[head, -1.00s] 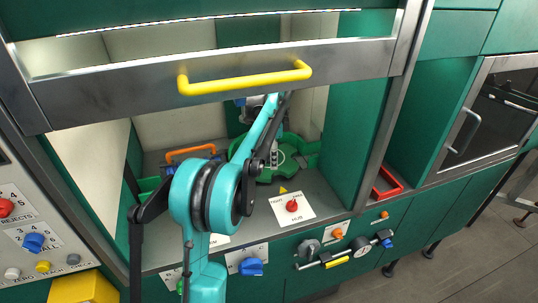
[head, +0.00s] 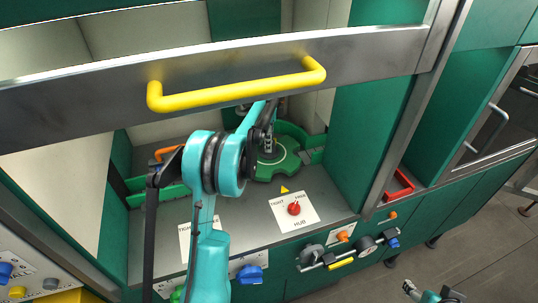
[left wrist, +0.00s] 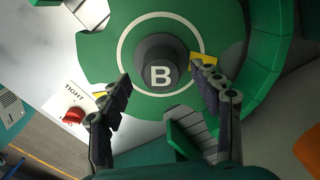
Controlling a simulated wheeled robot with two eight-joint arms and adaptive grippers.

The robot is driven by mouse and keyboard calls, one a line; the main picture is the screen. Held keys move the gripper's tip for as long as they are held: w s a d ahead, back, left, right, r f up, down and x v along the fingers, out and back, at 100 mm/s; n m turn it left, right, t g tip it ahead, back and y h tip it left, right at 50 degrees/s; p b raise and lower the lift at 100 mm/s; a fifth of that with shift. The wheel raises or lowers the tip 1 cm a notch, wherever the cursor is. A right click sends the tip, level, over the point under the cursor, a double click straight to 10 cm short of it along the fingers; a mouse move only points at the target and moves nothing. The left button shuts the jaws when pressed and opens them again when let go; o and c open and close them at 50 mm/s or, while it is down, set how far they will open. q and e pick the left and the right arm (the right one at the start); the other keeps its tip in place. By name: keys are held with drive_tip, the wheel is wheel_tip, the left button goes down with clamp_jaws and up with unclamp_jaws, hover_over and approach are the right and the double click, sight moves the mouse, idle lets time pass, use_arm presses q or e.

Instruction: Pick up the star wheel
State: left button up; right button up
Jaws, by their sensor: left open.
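The star wheel is a flat green disc with notched edges and a pale ring; it lies in the machine bay in the head view (head: 288,164) and fills much of the left wrist view (left wrist: 207,32). A dark round hub marked B (left wrist: 160,55) stands at its centre. My left gripper (left wrist: 161,72) is open above the wheel, its fingertips on either side of the hub's near part, with nothing held. In the head view my left arm hides part of the wheel. Part of my right gripper (head: 430,293) shows at the bottom right; its jaw state is unclear.
A raised guard with a yellow handle (head: 238,86) crosses above the bay. A curved green guide wall (left wrist: 262,65) borders the wheel. A red HUB knob (head: 294,208) on a TIGHT-marked plate sits in front. An orange handle (head: 168,152) is at the left.

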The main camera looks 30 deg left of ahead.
use_arm(q)
wheel_tip(320, 180, down, 3)
drive_tip(key=shift+w+a+f, duration=0.1)
drive_tip(key=shift+f, duration=0.1)
clamp_jaws()
drive_tip(key=shift+r, duration=0.15)
wheel_tip(320, 180, up, 10)
drive_tip(key=shift+f+p, duration=0.1)
drive_tip(key=shift+p, duration=0.85)
